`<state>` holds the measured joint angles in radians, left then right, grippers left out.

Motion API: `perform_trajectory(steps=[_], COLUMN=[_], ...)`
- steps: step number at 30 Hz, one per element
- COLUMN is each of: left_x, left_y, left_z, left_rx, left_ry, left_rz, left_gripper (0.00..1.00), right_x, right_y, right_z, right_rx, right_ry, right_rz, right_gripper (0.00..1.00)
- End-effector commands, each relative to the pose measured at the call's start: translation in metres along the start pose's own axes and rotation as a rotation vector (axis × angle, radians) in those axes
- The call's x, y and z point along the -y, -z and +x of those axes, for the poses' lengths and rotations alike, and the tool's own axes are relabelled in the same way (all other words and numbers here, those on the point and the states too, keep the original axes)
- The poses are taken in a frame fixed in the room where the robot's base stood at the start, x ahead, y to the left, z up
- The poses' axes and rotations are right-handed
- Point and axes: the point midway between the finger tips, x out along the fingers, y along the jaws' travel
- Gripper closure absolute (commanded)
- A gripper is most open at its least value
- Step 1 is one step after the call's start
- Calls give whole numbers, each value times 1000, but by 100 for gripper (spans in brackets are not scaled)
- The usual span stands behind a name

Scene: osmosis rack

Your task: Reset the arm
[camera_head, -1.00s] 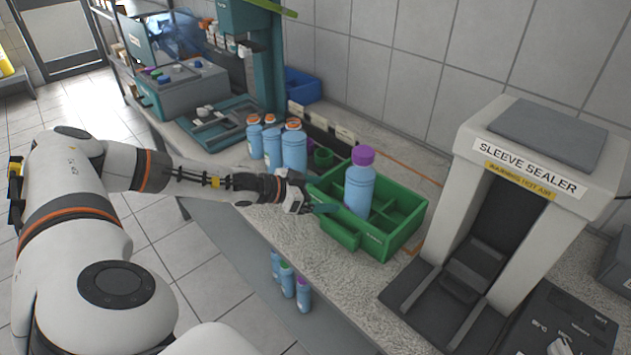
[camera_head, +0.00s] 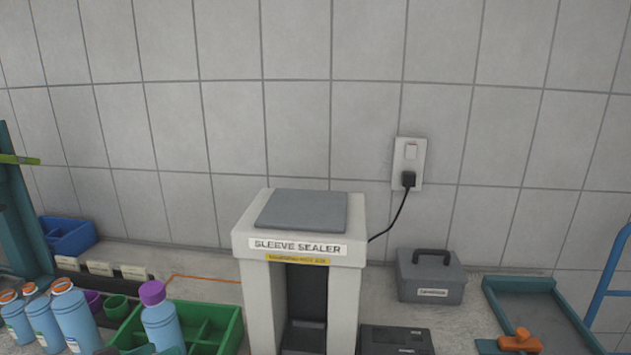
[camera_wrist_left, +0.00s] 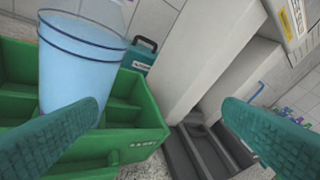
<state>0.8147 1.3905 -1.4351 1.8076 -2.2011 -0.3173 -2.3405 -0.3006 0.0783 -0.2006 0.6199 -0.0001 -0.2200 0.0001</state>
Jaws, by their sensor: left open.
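My left gripper shows in the left wrist view (camera_wrist_left: 160,107) as two teal ribbed fingers spread wide apart with nothing between their tips. In the head view only a bit of teal finger shows at the bottom edge, by the green crate (camera_head: 228,330). A blue bottle with a purple cap (camera_head: 161,322) stands upright in the crate. In the left wrist view the bottle (camera_wrist_left: 75,65) is at the left, partly covered by the left finger; I cannot tell whether they touch.
The sleeve sealer (camera_head: 300,225) stands right of the crate. Several orange-capped bottles (camera_head: 75,318) stand to its left. A grey toolbox (camera_head: 431,278) and a tray (camera_head: 540,300) are on the right. A blue bin (camera_head: 66,236) is at the far left.

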Motion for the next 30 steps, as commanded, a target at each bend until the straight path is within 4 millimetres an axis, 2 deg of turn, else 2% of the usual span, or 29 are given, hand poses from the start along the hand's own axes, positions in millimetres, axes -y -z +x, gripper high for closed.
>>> perform_trajectory(steps=[1, 2, 3, 5, 6, 8, 9, 11, 12, 13, 15, 18, 21, 24, 30], left_x=[37, 58, 88, 128, 145, 159, 161, 155, 146, 138, 120, 103, 100, 105, 125], left_y=[10, 11, 11, 7, 2, -4, -6, -1, 7, 16, 46, 99, 143, 177, 229], left_z=[21, 30, 42, 54, 57, 58, 55, 49, 43, 38, 22, -4, -27, -46, -83], left_rx=[39, 67, 107, 172, 215, 287, 344, 456, 553, -635, -660, -711, -754, -787, -844], left_ry=[98, 157, 245, 383, 468, 591, 670, 789, 876, -932, -813, -707, -654, -626, -599], left_rz=[-224, -381, -625, -1055, -1344, -1776, -2063, -2484, -2755, 2909, 2410, 1797, 1357, 1028, 509], left_gripper=[10, 10, 10, 10, 10, 10, 10, 10, 10, 10, 10, 10, 10, 10, 10], right_x=[0, 0, 0, 0, 0, 0, 0, 1, 1, 2, 2, 2, 2, 2, 2], right_y=[0, 0, 0, 0, 0, 0, 0, -1, 0, 0, 0, 0, 0, 0, 0], right_z=[0, 0, 0, 0, 0, 0, 0, 0, 0, 0, 0, 0, 0, 0, 0], right_rx=[0, 0, 0, 0, 0, 1, 1, 1, 1, 1, 1, 1, 1, 1, 1], right_ry=[0, 0, 0, 0, 0, 0, 1, 1, 2, 2, 3, 3, 3, 3, 3], right_rz=[0, 0, 0, 0, 0, 0, 0, 0, 0, -1, -1, -1, 0, 0, 0], right_gripper=[10, 10, 10, 10, 10, 10, 10, 10, 10, 10, 10, 10, 10, 10, 10])
